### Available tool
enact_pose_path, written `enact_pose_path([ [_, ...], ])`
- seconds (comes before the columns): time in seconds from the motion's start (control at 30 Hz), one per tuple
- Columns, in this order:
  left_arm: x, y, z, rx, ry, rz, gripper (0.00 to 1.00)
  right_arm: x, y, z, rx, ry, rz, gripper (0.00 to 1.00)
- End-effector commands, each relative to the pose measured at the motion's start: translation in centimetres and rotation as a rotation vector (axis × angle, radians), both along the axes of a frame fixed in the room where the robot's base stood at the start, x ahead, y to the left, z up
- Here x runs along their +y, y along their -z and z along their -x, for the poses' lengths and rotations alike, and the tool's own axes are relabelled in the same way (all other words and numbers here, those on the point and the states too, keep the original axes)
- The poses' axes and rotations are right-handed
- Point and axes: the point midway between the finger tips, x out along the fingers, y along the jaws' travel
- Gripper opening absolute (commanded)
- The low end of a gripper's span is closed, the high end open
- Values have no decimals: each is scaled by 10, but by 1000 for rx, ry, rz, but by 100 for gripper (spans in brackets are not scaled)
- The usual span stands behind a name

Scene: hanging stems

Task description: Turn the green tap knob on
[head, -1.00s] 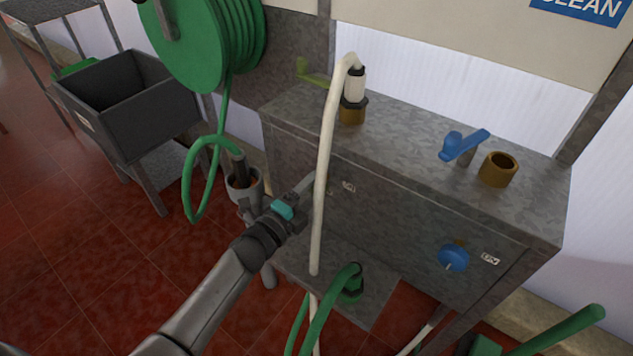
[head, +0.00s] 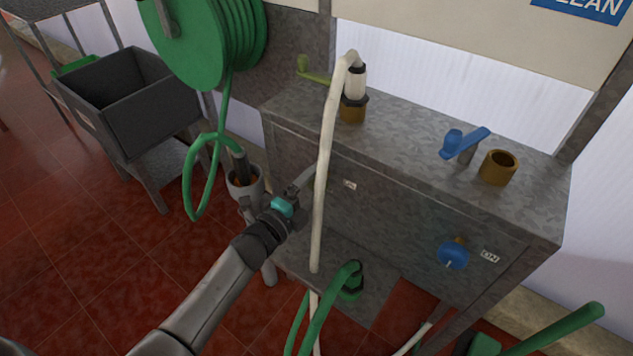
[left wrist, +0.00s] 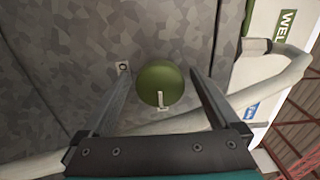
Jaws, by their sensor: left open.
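The green tap knob (left wrist: 160,84) is round and olive green, with a pale mark near its lower edge in the left wrist view. It is on the front of the grey metal cabinet. My left gripper (left wrist: 158,82) is open, with one finger on each side of the knob; I cannot tell whether either finger touches it. In the head view my left gripper (head: 302,183) is at the cabinet front, and the knob is mostly or wholly hidden there by the gripper and white hose. My right gripper is not in view.
A white hose (head: 321,170) hangs down just right of the gripper. A blue knob (head: 453,255) is farther right on the cabinet (head: 400,145). A blue lever (head: 464,144) and brass socket (head: 498,168) are on top. A green hose reel (head: 205,38) hangs behind.

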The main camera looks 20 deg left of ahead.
Motion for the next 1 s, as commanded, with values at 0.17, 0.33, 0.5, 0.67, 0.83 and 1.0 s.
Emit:
enact_pose_path([
  [0.17,2,0,5,2,0,-1,96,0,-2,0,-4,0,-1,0],
  [0.33,9,-1,26,3,0,0,96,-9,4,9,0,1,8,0],
  [0.5,20,-1,55,3,0,-1,96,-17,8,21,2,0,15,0],
  [0.67,30,0,84,4,-1,1,96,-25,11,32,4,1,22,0],
  [0.83,41,0,113,3,-1,0,96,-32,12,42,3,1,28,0],
  [1.0,48,0,133,1,-1,1,96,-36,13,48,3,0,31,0],
])
